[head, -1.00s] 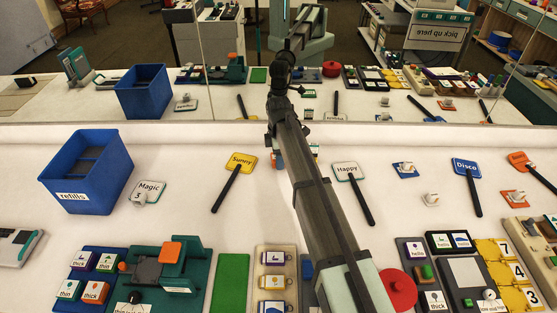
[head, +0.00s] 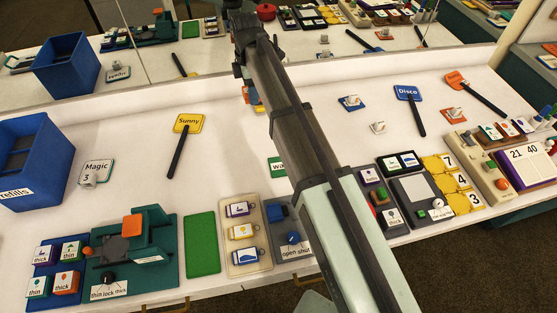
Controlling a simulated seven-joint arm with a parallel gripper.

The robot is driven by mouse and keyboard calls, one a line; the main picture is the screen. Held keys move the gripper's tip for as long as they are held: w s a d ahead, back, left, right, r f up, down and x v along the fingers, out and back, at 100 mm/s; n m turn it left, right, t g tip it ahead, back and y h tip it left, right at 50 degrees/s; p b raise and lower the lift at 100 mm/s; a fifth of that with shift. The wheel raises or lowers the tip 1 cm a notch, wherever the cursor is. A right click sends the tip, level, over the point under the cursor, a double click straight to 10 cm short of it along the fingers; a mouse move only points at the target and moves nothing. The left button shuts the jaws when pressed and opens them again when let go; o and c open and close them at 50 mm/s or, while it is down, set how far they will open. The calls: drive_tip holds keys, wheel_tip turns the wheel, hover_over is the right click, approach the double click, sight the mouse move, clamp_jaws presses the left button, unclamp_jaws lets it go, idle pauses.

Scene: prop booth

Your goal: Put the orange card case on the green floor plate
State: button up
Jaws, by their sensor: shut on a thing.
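The green floor plate (head: 203,245) is a plain, bare green rectangle lying flat near the front of the table, between the dark green machine and the beige card board. My gripper (head: 246,82) is far behind it, near the back of the table, and mostly hidden by my own arm. It is shut on a small orange thing with other colours, seemingly the orange card case (head: 251,98), of which only a part shows left of the arm. I cannot tell how high it is held.
A dark green machine with an orange block (head: 132,227) stands left of the plate. A beige board with several cards (head: 243,234) lies right of it. A blue bin (head: 35,160) is at the left. A mirror runs along the back.

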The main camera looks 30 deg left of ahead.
drive_tip(key=s+d, duration=0.5)
drive_tip(key=d, duration=0.6)
drive_tip(key=n, duration=0.8)
hover_over(281, 166)
drive_tip(key=f, duration=0.2)
drive_tip(key=shift+f, duration=4.6)
drive_tip(key=shift+f, duration=0.1)
drive_tip(key=o, duration=1)
drive_tip(key=shift+o, duration=0.2)
wheel_tip(281, 166, up, 12)
